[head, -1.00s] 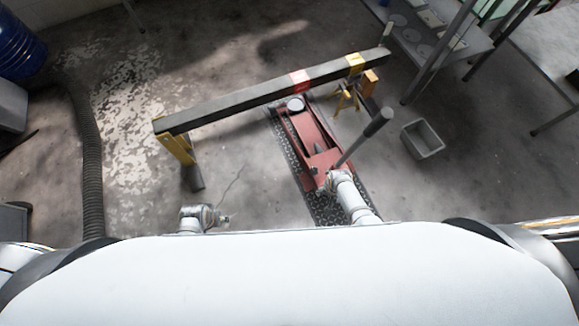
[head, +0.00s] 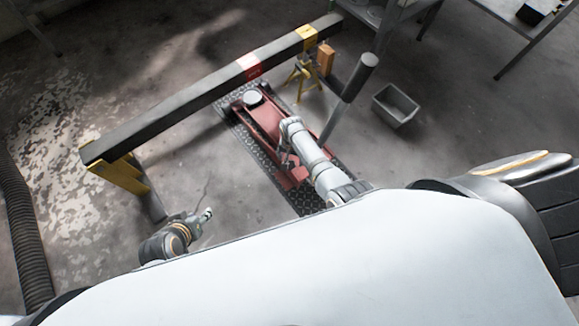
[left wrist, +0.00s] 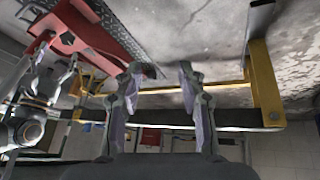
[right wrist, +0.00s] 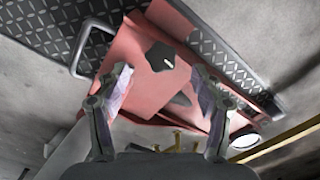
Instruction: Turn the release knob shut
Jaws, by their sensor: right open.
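The red floor jack (head: 262,115) lies on a dark tread plate, with its handle (head: 352,85) standing tilted up to the right. The release knob (right wrist: 160,57) is black with a pale mark on top and sits on the jack's red body in the right wrist view. My right gripper (right wrist: 163,75) is open, with its fingers on either side of the knob in the picture and apart from it. In the head view my right arm hides the knob. My left gripper (left wrist: 159,72) is open and empty; in the head view it (head: 207,214) is over bare floor left of the jack.
A long dark beam (head: 190,108) with red and yellow bands crosses behind the jack on yellow stands (head: 122,172). A grey bin (head: 396,105) stands to the right. Metal tables are at the upper right, and a ribbed hose (head: 22,235) is at the left.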

